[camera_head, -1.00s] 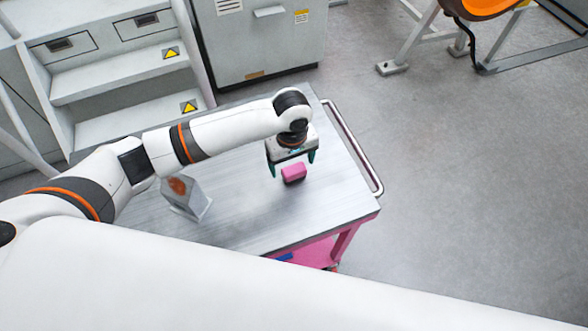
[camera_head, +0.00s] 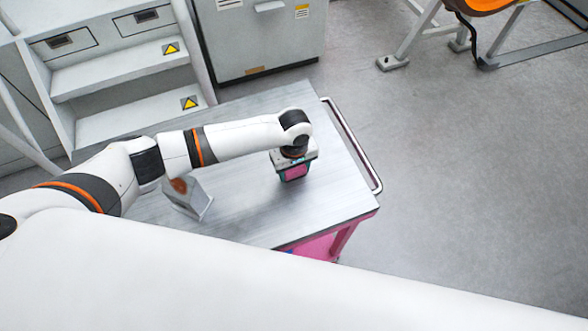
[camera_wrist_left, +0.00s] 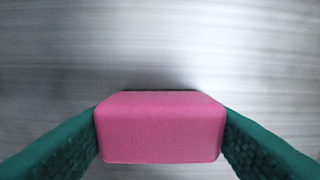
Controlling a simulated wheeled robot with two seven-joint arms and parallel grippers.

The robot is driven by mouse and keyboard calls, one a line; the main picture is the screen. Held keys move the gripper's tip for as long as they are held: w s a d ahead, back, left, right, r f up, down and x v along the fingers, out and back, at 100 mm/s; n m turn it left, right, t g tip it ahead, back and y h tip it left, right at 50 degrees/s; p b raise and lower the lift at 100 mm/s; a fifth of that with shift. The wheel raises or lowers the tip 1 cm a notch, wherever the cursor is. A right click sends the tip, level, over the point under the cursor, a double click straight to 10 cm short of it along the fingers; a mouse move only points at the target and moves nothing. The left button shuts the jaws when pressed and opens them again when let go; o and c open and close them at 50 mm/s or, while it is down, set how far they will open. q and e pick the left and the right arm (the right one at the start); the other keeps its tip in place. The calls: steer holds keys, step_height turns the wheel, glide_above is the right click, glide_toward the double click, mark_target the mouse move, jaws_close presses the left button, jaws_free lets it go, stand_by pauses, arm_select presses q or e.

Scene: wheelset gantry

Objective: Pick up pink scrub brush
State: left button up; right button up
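The pink scrub brush (camera_head: 295,172) is a small pink block at the right part of the metal cart top. My left gripper (camera_head: 294,174) points down over it, one green finger on each side. In the left wrist view the brush (camera_wrist_left: 160,127) fills the gap between the green fingers (camera_wrist_left: 160,135), which press against both its sides. The gripper is shut on it. I cannot tell whether the brush is clear of the surface. Its underside is hidden. My right gripper is not in view.
The cart top (camera_head: 245,222) is clear around the brush. A grey angular holder with an orange-brown patch (camera_head: 190,198) stands to the left, close to my arm. A metal handle rail (camera_head: 352,145) runs along the cart's right edge. Steps (camera_head: 125,70) and a grey cabinet (camera_head: 262,45) stand behind.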

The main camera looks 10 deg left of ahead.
arm_select(q)
steer(key=shift+c, duration=1.6)
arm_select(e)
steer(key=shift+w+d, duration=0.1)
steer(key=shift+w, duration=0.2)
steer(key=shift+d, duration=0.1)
arm_select(q)
steer(key=shift+r, duration=0.35)
step_height(320, 180, up, 9)
steer(key=shift+r+b, duration=0.2)
steer(key=shift+b, duration=0.6)
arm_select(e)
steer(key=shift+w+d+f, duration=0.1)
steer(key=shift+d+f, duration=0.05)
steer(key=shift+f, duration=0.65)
